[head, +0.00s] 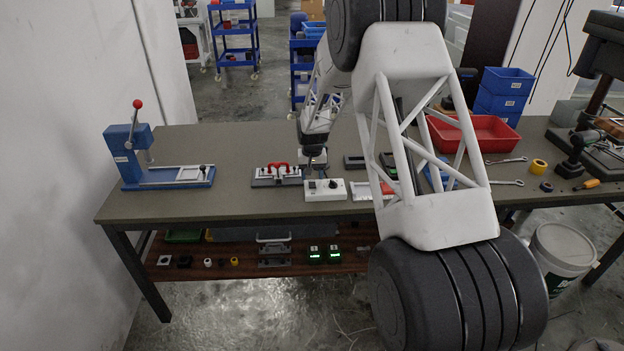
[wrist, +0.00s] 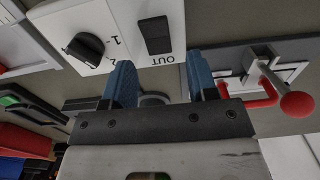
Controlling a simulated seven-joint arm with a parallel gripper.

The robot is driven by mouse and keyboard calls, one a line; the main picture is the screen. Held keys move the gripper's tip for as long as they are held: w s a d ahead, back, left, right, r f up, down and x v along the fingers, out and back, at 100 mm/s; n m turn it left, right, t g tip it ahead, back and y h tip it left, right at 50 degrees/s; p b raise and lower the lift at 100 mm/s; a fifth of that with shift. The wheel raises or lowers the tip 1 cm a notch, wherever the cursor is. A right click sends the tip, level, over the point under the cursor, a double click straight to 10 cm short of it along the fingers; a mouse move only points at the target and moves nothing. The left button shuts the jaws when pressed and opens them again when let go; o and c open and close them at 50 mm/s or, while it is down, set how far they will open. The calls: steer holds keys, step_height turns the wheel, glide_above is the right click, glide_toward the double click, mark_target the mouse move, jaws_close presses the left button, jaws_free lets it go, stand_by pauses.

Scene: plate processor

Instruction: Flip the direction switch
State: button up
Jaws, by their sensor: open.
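The direction switch appears to be the black rocker (wrist: 155,35) with "OUT" printed beside it, on a white control box (wrist: 125,12). A black rotary knob (wrist: 84,50) marked 1 and 2 sits on the same box. In the head view the white box (head: 322,196) stands near the front edge of the table. My gripper (wrist: 161,80) is open, its two blue fingers apart with nothing between them. In the wrist view the rocker lies just beyond the gap between the fingertips. In the head view my gripper (head: 315,163) hangs just behind the box, partly hidden.
A fixture with red handles (head: 278,170) stands left of the box; its red-knobbed lever (wrist: 297,104) is close to one finger in the wrist view. A blue lever press (head: 130,150) stands at the left. A red bin (head: 487,130) is at right. The table between press and fixture is clear.

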steer(key=shift+f, duration=1.05)
